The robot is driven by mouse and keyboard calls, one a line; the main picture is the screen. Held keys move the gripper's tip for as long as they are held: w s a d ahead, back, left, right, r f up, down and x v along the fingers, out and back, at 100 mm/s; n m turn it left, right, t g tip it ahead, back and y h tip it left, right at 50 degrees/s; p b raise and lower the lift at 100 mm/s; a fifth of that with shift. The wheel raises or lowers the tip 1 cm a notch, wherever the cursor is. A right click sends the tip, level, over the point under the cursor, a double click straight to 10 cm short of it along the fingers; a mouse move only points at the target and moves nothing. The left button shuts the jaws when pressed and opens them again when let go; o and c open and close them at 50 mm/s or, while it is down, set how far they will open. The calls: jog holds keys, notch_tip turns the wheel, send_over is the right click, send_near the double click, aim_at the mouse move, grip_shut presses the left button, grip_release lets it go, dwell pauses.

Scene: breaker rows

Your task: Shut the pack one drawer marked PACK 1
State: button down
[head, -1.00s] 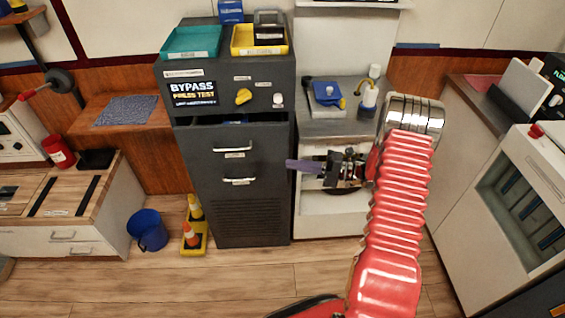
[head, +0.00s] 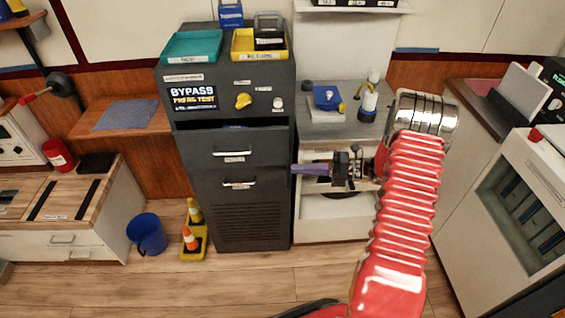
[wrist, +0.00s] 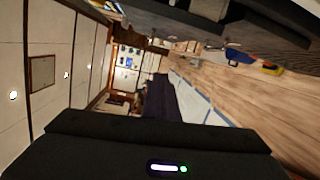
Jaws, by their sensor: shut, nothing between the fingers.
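A dark grey cabinet (head: 185,215) stands at the centre left in the head view, with two handled drawers. The upper drawer (head: 260,150) stands partly out, with a dark gap and a bit of blue showing above its front. The lower drawer (head: 205,187) looks flush. The drawer labels are too small to read, so I cannot tell which says PACK 1. My gripper (head: 293,169) is shut and empty, its purple fingers pointing left beside the cabinet's right front edge. Whether they touch it I cannot tell. The dark fingers also show in the wrist view (wrist: 155,82); no drawer is recognisable there.
A teal tray (head: 192,58) and a yellow tray (head: 238,52) sit on the cabinet. A yellow knob (head: 243,101) is on its upper panel. Floor before the cabinet is clear.

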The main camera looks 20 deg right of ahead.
jog(key=s+a+r+n+g+h, duration=0.7)
jog(key=s+a+r+n, duration=0.65)
jog(key=n, duration=0.55)
jog(key=s+r+n+t+h, duration=0.2)
jog(key=s+r+n+h, duration=0.2)
jog(key=n, duration=0.6)
jog(key=s+r+n+t+h, duration=0.2)
jog(key=s+r+n+h, duration=0.2)
jog(key=s+n, duration=0.4)
jog(key=n, duration=0.2)
jog(key=shift+s+a+r+n+t, duration=0.25)
jog(key=shift+s+a+n+t, duration=0.05)
jog(key=shift+a+n+t, duration=0.1)
